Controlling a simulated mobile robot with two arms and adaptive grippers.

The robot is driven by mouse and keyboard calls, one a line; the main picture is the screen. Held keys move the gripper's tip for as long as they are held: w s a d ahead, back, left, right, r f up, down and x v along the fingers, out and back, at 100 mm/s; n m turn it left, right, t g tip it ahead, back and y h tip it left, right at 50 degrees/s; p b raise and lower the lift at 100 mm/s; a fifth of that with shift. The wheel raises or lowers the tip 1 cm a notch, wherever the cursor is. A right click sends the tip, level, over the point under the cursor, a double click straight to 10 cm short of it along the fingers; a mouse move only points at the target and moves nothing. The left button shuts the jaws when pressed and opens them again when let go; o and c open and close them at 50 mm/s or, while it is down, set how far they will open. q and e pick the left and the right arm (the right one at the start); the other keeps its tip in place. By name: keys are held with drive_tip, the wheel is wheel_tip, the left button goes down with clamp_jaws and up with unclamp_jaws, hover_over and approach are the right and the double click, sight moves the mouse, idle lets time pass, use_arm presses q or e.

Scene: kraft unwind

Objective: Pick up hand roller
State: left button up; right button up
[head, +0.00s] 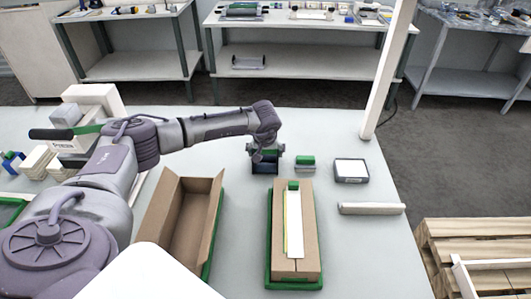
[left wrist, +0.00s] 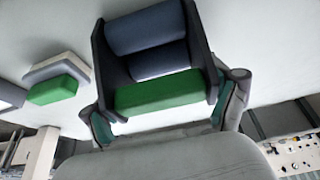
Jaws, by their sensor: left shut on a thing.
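My left gripper (head: 265,150) reaches over the table from the left, pointing down. It is shut on the hand roller (head: 264,167), a dark piece just below its fingers. In the left wrist view the hand roller (left wrist: 148,42) shows dark side plates, blue-grey cylinders and a green bar. The left gripper's teal fingertips (left wrist: 160,118) sit on either side of the green bar. Whether the roller touches the table is unclear. My right gripper is not in view.
Right of the roller are a green-topped block (head: 305,160) and a dark-rimmed box (head: 351,170). A closed carton (head: 310,235) on a green tray and an open carton (head: 163,225) stand nearer. A pale tube (head: 372,208) lies right. A white post (head: 388,70) rises behind.

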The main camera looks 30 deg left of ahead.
use_arm(q)
wheel_tip(320, 180, up, 4)
drive_tip(key=shift+w+r+b, duration=0.1)
drive_tip(key=shift+b, duration=0.9)
drive_tip(key=w+d+r+b, duration=0.3)
drive_tip(key=d+r, duration=0.3)
drive_tip(key=d, duration=0.4)
drive_tip(key=shift+w+d+r, duration=0.4)
drive_tip(key=shift+w, duration=0.3)
